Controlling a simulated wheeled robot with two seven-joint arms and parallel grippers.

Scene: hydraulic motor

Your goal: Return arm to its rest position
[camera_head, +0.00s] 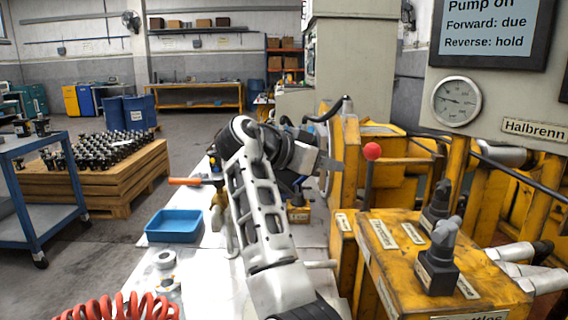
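My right arm (262,215), white and grey, rises from the bottom middle of the head view and bends right at a dark wrist. My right gripper (326,163) is at the end of that wrist, close in front of the yellow machine (345,150). Its fingers are small and partly lost against the machine, so I cannot tell if they are open or touching anything. My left gripper is not in view.
Right of my arm stand a red-knobbed lever (372,152) and a yellow valve box (400,260) with dark-based grey knobs. The white bench (215,255) holds a blue tray (174,226) and an orange-handled tool (186,181). Open floor lies beyond, left.

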